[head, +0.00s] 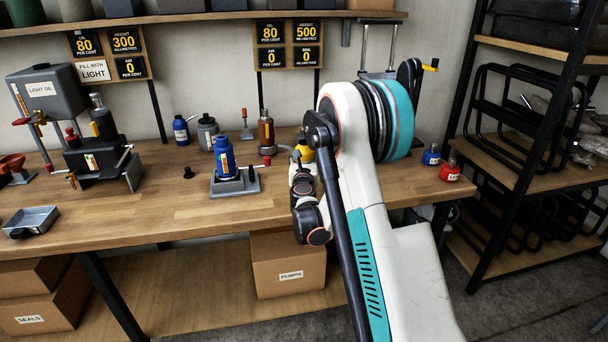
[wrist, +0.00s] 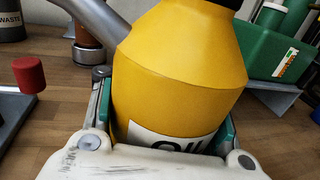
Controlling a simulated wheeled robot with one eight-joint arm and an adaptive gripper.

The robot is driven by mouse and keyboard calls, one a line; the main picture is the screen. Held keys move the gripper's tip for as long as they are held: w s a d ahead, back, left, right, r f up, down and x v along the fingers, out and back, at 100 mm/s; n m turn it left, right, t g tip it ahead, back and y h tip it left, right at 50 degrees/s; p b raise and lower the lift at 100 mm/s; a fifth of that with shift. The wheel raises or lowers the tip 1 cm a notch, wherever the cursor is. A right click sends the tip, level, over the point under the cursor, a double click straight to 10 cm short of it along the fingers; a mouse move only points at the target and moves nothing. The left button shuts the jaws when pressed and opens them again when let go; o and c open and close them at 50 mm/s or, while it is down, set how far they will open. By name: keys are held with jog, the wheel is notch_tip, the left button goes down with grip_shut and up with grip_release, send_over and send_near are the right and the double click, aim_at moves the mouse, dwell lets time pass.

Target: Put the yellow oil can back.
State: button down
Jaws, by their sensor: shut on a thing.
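The yellow oil can (wrist: 185,60) fills the middle of the wrist view, with a grey spout to the upper left and a white label low on its front. My gripper (wrist: 165,108) is shut around its body, one finger on each side. In the head view only a small yellow part of the can (head: 306,154) shows beside my arm, above the wooden bench (head: 200,213). My arm hides the rest and most of the gripper. The can's base is hidden, so I cannot tell whether it touches the bench.
A blue bottle (head: 224,158) on a grey stand (head: 236,184) and a brown cylinder (head: 266,132) stand left of the can. Small blue (head: 431,156) and red (head: 450,171) containers stand at the right. In the wrist view a green container (wrist: 238,48) is behind the can.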

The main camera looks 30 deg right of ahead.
jog(key=shift+f+b, duration=0.85)
jog(key=shift+f, duration=1.45)
jog(key=shift+f, duration=0.15)
jog(key=c, duration=0.8)
grip_release()
jog(key=shift+o, duration=0.2)
